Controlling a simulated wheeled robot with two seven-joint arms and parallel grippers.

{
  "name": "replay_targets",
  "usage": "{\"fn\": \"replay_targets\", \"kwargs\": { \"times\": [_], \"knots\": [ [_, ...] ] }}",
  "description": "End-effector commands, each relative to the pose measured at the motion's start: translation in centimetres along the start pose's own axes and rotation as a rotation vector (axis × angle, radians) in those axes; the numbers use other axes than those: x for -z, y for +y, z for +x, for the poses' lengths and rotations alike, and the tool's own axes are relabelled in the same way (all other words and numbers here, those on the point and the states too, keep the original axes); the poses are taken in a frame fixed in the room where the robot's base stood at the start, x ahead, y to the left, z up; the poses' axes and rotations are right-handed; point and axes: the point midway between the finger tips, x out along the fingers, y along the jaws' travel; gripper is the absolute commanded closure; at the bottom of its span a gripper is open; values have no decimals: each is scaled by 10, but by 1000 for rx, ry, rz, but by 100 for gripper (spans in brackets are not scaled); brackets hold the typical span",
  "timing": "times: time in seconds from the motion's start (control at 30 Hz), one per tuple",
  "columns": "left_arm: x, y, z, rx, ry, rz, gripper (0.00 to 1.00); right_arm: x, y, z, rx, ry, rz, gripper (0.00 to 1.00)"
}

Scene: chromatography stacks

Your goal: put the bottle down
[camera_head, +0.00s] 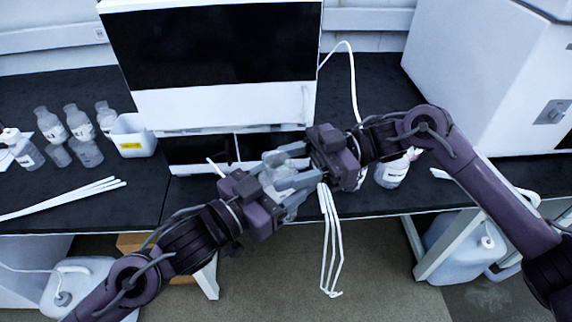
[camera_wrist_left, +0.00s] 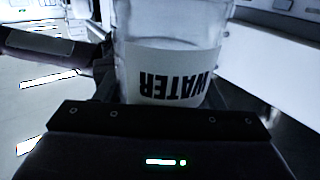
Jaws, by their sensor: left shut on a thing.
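A clear bottle with a white label reading WATER (camera_wrist_left: 172,75) fills the middle of the left wrist view, its text upside down there. In the head view the bottle (camera_head: 284,180) is partly covered by the fingers, in front of the instrument near the table's front edge. My left gripper (camera_head: 283,188) is shut on it. My right gripper (camera_head: 287,157) is close beside the bottle's far side, its fingers pointing left. Whether they touch the bottle or are open is unclear. The bottle's base and top are hidden.
A white instrument with a dark front (camera_head: 225,105) stands behind. Several bottles (camera_head: 82,150) and a white bin (camera_head: 133,138) are at left. Another bottle (camera_head: 391,172) stands partly hidden behind my right arm. White tubes (camera_head: 330,230) hang over the front edge. The black table (camera_head: 130,205) has bare room front left.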

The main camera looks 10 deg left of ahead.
Motion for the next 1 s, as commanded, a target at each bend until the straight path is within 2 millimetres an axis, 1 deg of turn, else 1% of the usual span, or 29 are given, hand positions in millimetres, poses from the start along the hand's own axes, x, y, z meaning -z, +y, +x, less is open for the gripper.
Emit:
{"fn": "replay_targets", "kwargs": {
  "times": [0.03, 0.2, 0.27, 0.37, 0.4, 0.57, 0.87, 0.97, 1.0],
  "knots": [
    [3, 1, 0, -2, 8, 1, 70, -1, 0, 0, -2, -3, 3, 71],
    [4, 1, 0, -3, 12, 1, 70, -2, 0, 0, -3, -5, 5, 93],
    [5, 1, 0, -3, 13, 2, 70, -3, 0, 0, -3, -5, 6, 96],
    [6, 2, 0, -4, 16, 2, 70, -4, 0, 0, -4, -7, 8, 95],
    [7, 2, 0, -4, 17, 2, 34, -3, 0, 0, -4, -5, 6, 95],
    [5, 1, 0, -3, 12, 1, 13, -2, 0, 0, -3, -4, 4, 95],
    [0, 1, -1, 0, 1, -8, 12, -1, 0, 0, -1, -2, 1, 95],
    [-17, 1, -4, 14, -30, -60, 12, 0, 0, 0, -1, -1, 1, 95],
    [-28, 1, -6, 24, -50, -97, 12, 0, 0, 0, -1, -1, 1, 95]
  ]
}}
